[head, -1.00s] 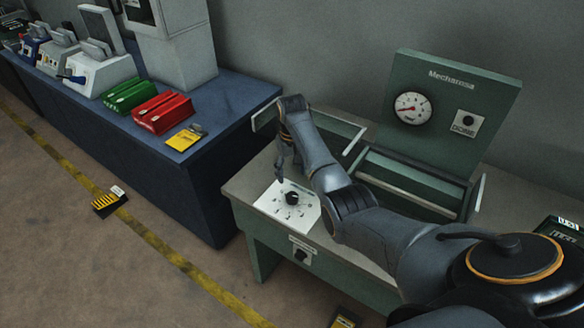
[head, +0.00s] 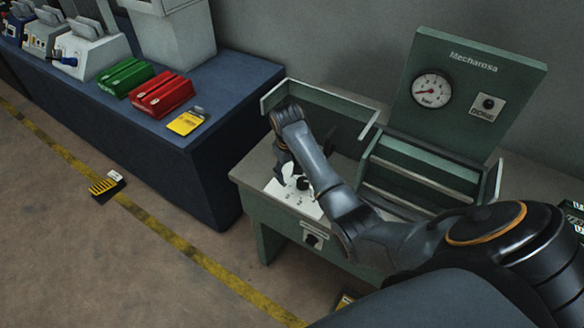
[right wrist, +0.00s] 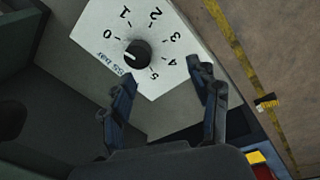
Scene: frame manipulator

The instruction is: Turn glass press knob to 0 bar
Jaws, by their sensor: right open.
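The black press knob (right wrist: 137,53) sits on a white dial plate (right wrist: 176,78) numbered 0 to 5, with "bar" printed beside it. Its white mark points to the left in the right wrist view, near the 0 side; the exact reading is unclear. In the head view the knob (head: 303,183) is beside my right gripper (head: 290,176), on the green press table. In the right wrist view my right gripper (right wrist: 162,70) is open and empty, its fingers apart, with the knob just beyond the fingertips. My left gripper is out of view.
A pressure gauge (head: 431,89) with a red needle is on the green upright panel (head: 470,65), beside a small switch (head: 488,104). Green press frames stand behind my arm. A blue bench (head: 215,120) with red and green boxes is to the left.

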